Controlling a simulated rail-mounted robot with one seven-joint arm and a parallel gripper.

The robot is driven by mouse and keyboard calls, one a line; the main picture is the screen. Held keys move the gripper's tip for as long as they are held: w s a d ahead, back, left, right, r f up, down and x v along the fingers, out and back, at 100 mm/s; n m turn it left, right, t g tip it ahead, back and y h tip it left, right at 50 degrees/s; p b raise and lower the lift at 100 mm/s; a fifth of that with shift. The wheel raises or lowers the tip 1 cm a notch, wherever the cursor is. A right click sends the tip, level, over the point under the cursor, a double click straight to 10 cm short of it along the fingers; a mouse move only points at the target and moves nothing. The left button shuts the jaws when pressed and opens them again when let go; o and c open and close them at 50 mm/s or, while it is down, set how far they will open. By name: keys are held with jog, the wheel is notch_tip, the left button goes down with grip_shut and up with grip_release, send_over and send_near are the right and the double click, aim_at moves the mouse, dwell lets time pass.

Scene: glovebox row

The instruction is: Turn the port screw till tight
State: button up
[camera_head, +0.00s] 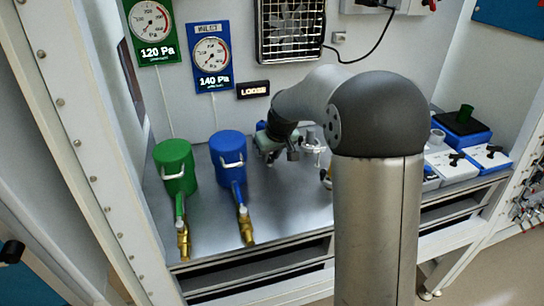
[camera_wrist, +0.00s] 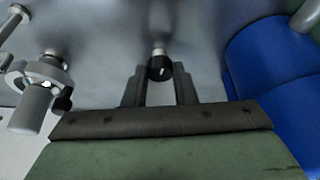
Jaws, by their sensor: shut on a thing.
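In the wrist view, the port screw (camera_wrist: 160,68) shows as a small round black head with a light mark, on a short metal stem. My gripper (camera_wrist: 160,77) has one dark finger on each side of the head and is shut on it. In the head view, my gripper's greenish body (camera_head: 266,143) is low over the metal bench, just right of the blue canister; the screw cannot be made out there. A small display (camera_head: 254,89) on the back wall reads "LOOSE".
A blue canister (camera_head: 229,150) stands close beside my gripper, and a green canister (camera_head: 174,163) further left; both have brass valves in front. A metal fitting (camera_wrist: 40,85) is left of my gripper in the wrist view. Blue-and-white boxes (camera_head: 487,157) stand at the right.

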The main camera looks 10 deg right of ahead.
jog(key=m, duration=0.1)
jog(key=m+h, duration=0.1)
jog(key=m, duration=0.1)
jog(key=m+h, duration=0.1)
jog(key=shift+a+m, duration=0.25)
jog(key=shift+m, duration=0.15)
dwell(0.4)
jog(key=o, duration=1)
jog(key=shift+r, duration=0.15)
jog(key=v, duration=1.7)
jog(key=shift+r, duration=0.1)
